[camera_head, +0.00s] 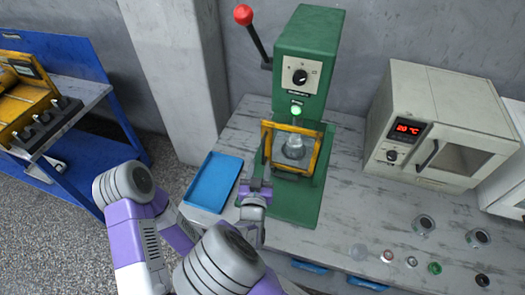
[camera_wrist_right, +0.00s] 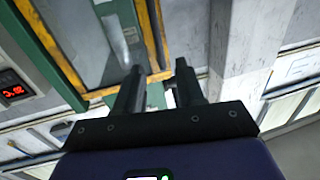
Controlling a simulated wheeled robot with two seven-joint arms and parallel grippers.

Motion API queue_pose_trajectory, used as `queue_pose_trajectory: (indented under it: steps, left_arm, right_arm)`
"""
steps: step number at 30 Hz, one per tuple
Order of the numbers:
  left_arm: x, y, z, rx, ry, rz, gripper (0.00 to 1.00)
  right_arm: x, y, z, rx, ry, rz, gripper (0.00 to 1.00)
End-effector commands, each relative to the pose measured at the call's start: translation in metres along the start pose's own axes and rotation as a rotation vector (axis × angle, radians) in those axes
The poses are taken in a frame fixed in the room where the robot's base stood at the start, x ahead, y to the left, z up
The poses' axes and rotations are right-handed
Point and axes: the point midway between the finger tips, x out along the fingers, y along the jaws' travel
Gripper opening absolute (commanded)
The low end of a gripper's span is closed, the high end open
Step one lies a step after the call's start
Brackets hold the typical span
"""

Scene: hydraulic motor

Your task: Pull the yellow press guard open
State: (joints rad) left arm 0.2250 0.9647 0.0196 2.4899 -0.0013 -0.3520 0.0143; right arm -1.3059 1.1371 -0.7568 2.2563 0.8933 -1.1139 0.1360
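The green press (camera_head: 309,45) stands on the workbench with a red-knobbed lever on its left. Its yellow guard (camera_head: 317,152) is a framed clear pane across the front of the work space, with a metal part (camera_head: 294,148) visible behind it. My right gripper (camera_head: 259,179) is just in front of the guard's lower left corner. In the right wrist view my gripper (camera_wrist_right: 159,67) has its two dark fingers apart, with the yellow guard frame (camera_wrist_right: 150,35) just beyond the tips. I cannot tell whether they touch it. My left gripper is out of view.
A blue tray (camera_head: 214,180) lies left of the press. A white oven (camera_head: 440,125) with a red display stands to the right. Several round buttons (camera_head: 434,268) sit at the bench's front right. A blue-framed bench (camera_head: 85,60) with yellow equipment is at far left.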

Motion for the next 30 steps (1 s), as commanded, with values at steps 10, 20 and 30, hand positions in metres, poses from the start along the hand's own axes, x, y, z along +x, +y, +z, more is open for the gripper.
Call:
queue_pose_trajectory:
  steps: [10, 20, 30]
  left_arm:
    - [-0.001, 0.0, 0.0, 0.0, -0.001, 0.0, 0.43]
    - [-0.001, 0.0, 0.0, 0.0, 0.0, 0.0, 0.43]
    - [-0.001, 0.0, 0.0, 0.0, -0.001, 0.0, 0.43]
  right_arm:
    - [0.05, 0.001, -0.001, 0.0, 0.002, 0.001, 0.38]
    - [0.073, 0.0, -0.001, 0.0, 0.0, -0.001, 0.38]
    - [0.073, 0.0, -0.001, 0.0, 0.0, -0.001, 0.15]
